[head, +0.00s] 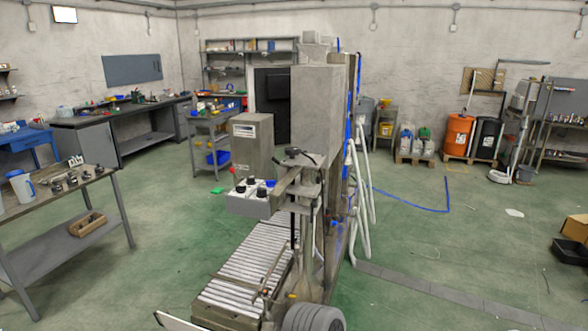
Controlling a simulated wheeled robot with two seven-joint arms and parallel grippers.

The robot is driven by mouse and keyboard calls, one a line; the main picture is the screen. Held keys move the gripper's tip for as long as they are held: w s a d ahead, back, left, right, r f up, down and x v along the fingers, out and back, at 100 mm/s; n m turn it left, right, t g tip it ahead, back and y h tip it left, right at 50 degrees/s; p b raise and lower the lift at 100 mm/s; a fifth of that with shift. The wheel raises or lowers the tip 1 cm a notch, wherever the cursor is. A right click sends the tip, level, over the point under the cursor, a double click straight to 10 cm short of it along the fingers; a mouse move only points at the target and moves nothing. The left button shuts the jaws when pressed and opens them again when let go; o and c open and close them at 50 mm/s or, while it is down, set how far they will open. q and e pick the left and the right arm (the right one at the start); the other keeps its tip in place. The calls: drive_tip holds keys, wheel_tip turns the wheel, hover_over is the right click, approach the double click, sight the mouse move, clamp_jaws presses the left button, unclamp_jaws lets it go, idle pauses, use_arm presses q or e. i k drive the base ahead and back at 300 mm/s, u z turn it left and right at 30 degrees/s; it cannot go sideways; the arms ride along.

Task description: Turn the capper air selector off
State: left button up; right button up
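The capper machine (318,110) stands in the middle of the head view as a tall grey column. A light grey control box (246,203) sits on its left side above the roller conveyor. Several dark knobs stand on the box's top, among them one at the front right (262,192) and one at the left (240,188). Neither of my grippers is in view.
The roller conveyor (250,270) runs toward me below the box. A grey ribbed cylinder (314,318) is at the bottom edge. A workbench (60,190) with a jug and metal parts stands at left. White hoses (365,190) hang right of the column. Green floor is open on both sides.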

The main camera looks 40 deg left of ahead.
sight(270, 184)
drive_tip(key=i, duration=1.35)
drive_tip(key=u, duration=2)
